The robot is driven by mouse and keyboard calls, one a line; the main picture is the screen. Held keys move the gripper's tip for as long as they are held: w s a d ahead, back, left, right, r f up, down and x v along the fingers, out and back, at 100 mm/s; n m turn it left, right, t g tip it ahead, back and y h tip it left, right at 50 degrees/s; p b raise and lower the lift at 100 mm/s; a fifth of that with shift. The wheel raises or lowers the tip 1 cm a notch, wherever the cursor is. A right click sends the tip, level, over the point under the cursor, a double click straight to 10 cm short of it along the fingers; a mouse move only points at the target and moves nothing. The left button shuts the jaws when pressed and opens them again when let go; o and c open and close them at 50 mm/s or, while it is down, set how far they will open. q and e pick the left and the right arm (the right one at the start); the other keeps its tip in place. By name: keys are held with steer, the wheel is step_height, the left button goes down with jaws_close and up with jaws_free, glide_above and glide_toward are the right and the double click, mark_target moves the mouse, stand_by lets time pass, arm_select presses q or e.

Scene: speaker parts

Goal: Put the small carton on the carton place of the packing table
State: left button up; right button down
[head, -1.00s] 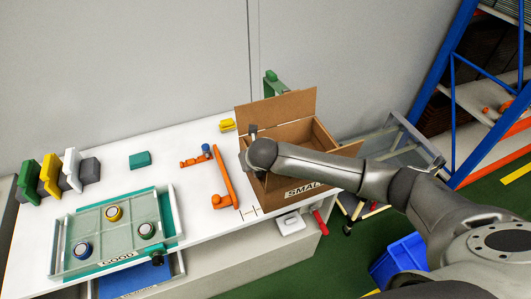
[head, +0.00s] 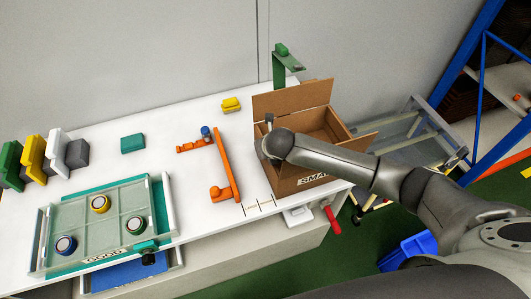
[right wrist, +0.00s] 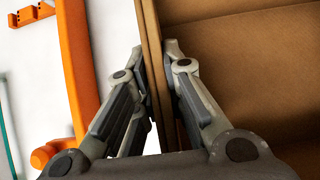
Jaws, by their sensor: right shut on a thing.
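The small carton (head: 296,185) is an open brown box with raised flaps at the right end of the white packing table (head: 170,180). Its label reads "SMA" before my arm covers the rest. My right gripper (right wrist: 158,85) is shut on the carton's left wall, which shows between the fingers in the right wrist view (right wrist: 152,40). In the head view my right arm crosses in front of the carton and hides part of it. I cannot tell whether the carton's base touches the table. My left gripper is not in view.
An orange bracket (head: 226,165) stands close left of the carton. A teal tray labelled GOOD (head: 160,215) with several round parts is at the front left. A green stand (head: 281,68) rises behind the carton. A grey cart (head: 420,140) and blue bin (head: 408,250) are to the right.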

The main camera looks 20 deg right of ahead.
steer(key=shift+s+a+f, duration=0.1)
steer(key=shift+s+f, duration=0.05)
steer(key=shift+s, duration=0.05)
steer(key=c, duration=1.5)
jaws_free()
steer(key=b+v, duration=0.1)
steer(key=v, duration=1.1)
